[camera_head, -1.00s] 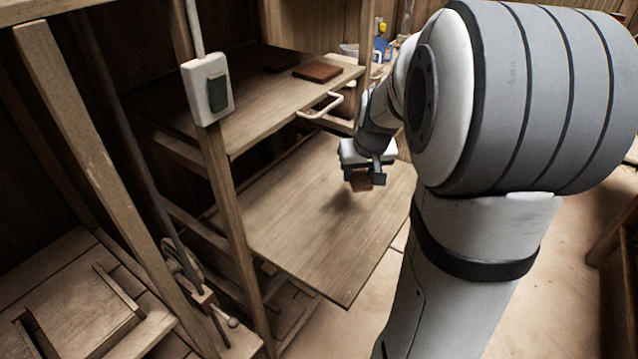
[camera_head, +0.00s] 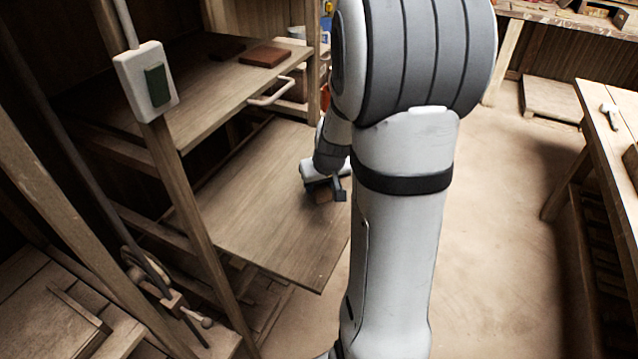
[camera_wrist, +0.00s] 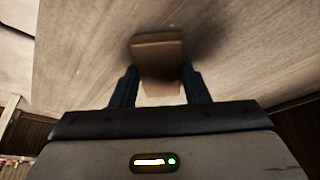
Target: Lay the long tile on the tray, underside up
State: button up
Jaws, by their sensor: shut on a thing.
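My gripper (camera_head: 324,194) is over the right part of a pulled-out wooden board (camera_head: 255,215), which may be the tray. It is shut on a brown tile (camera_head: 323,198). In the wrist view the tile (camera_wrist: 158,62) stands out between the two dark fingers (camera_wrist: 160,88), with its far end close to the pale board (camera_wrist: 85,60). A dark shadow lies beside it. I cannot tell whether the tile touches the board, or which of its faces is the underside. My arm partly hides the board's right side.
Above is a wooden shelf (camera_head: 205,85) with a light handle (camera_head: 277,93) and a red-brown tile (camera_head: 265,56). A post with a switch box (camera_head: 146,82) stands at left. A workbench (camera_head: 608,110) is at right. The floor (camera_head: 490,230) between is clear.

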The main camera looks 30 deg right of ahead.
jog(key=shift+f+b, duration=0.3)
jog(key=shift+b, duration=0.05)
jog(key=o, duration=1.1)
jog(key=shift+r, duration=0.1)
jog(key=shift+r+p, duration=0.45)
jog(key=shift+r, duration=0.05)
jog(key=d+v, duration=0.1)
jog(key=v, duration=1)
jog(key=s+a, duration=0.4)
jog(key=a, duration=0.1)
jog(key=s+a+n+g, duration=0.1)
jog(key=s+a, duration=0.3)
jog(key=s, duration=0.1)
jog(key=s+a+g, duration=0.1)
jog(key=s+a, duration=0.4)
jog(key=shift+s+a+r+y, duration=0.25)
jog(key=shift+a+r+y, duration=0.05)
